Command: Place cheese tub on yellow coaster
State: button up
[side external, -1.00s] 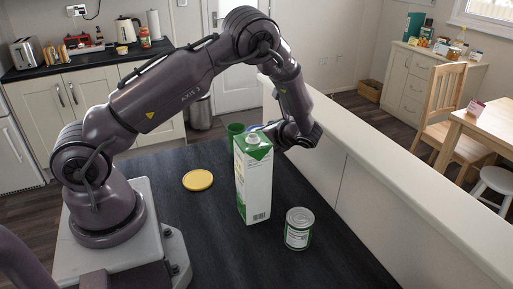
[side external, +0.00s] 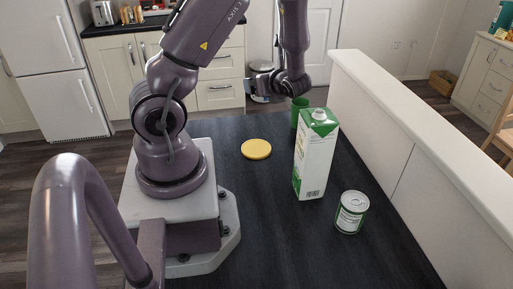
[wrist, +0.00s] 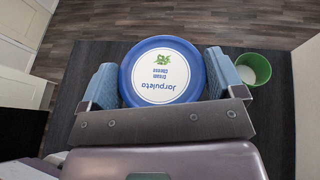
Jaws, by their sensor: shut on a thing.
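The cheese tub (wrist: 123,77) is blue and round with a white lid label, seen from above in the wrist view. My gripper (wrist: 161,75) is shut on it, with one pale blue finger pad at each side. In the side external view my wrist is raised above the far end of the dark worktop, and I cannot make out the tub there. The yellow coaster (side external: 256,149) lies flat and bare on the worktop, nearer the camera than my wrist.
A green cup (side external: 299,106) stands behind a tall green-and-white carton (side external: 313,162); the cup also shows right of the tub in the wrist view (wrist: 256,69). A can (side external: 351,213) stands at front right. A pale ledge (side external: 400,135) borders the right side. Worktop around the coaster is clear.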

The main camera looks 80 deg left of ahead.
send_over(245, 144)
jog(key=shift+w+f, duration=0.15)
jog(key=shift+f, duration=7.15)
jog(key=shift+f, duration=0.15)
jog(key=o, duration=0.7)
jog(key=shift+o, duration=0.2)
